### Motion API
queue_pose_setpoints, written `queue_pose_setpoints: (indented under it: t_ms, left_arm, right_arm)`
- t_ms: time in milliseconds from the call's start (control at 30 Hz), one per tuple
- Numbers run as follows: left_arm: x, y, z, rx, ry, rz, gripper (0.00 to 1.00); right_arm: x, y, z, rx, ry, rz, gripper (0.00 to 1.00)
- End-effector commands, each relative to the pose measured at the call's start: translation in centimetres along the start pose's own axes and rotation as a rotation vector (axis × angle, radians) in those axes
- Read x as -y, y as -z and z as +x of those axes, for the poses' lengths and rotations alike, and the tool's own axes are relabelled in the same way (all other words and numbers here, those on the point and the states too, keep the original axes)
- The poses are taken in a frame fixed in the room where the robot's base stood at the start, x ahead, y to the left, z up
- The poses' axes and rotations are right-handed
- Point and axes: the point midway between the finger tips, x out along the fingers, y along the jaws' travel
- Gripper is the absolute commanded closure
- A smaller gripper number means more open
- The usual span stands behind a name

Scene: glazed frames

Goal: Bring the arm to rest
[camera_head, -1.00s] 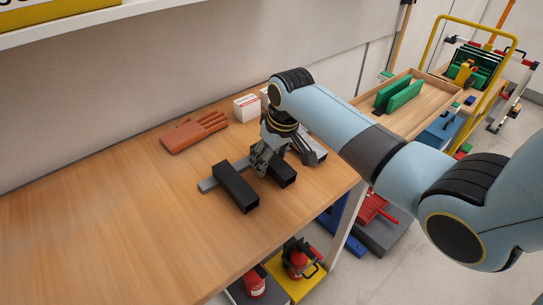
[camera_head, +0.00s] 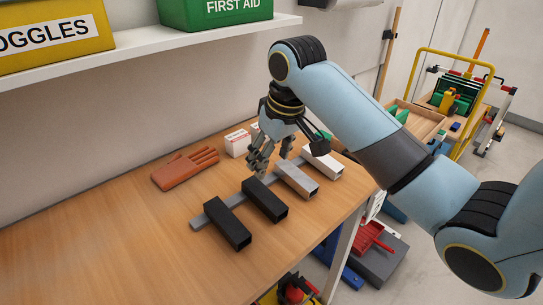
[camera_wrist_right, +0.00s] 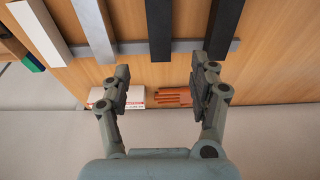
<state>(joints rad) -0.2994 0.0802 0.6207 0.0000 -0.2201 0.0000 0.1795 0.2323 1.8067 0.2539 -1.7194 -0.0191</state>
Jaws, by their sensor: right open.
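My right gripper (camera_head: 272,160) is open and empty in the head view, raised above the back part of the wooden table (camera_head: 110,235). Its two fingers stand apart in the right wrist view (camera_wrist_right: 163,78). In front of it lie a black bar (camera_head: 228,222), a second black bar (camera_head: 264,200), a grey bar (camera_head: 297,179) and a white bar (camera_head: 323,162), side by side across a thin grey strip (camera_head: 199,222). The fingers look clear of the bars. My left gripper is not in view.
Orange-brown gloves (camera_head: 185,169) and a small white box (camera_head: 238,143) lie behind the bars. A shelf (camera_head: 150,50) above holds a yellow goggles box (camera_head: 50,35) and a green first aid box (camera_head: 215,12). The table's left part is clear.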

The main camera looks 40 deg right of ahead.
Motion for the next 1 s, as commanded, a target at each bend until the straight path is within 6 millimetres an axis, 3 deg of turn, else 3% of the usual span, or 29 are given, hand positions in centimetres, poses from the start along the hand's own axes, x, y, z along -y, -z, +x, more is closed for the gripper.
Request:
queue_pose_setpoints:
  t_ms: [467,567,667,800,1000]
  left_arm:
    - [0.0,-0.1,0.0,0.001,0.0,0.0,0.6]
    - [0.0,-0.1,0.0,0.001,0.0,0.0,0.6]
    - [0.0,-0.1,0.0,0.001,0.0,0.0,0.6]
    - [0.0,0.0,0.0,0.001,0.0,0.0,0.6]
    - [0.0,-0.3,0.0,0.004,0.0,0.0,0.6]
  right_arm:
    - [0.1,-0.3,0.1,0.001,-0.001,-0.001,0.39]
    - [0.8,-2.5,0.5,0.001,-0.008,-0.008,0.39]
    - [2.0,-6.6,0.6,-0.004,-0.024,-0.019,0.39]
    - [3.4,-11.8,-0.2,-0.019,-0.046,-0.027,0.39]
    - [4.5,-16.9,-2.2,-0.036,-0.069,-0.026,0.39]
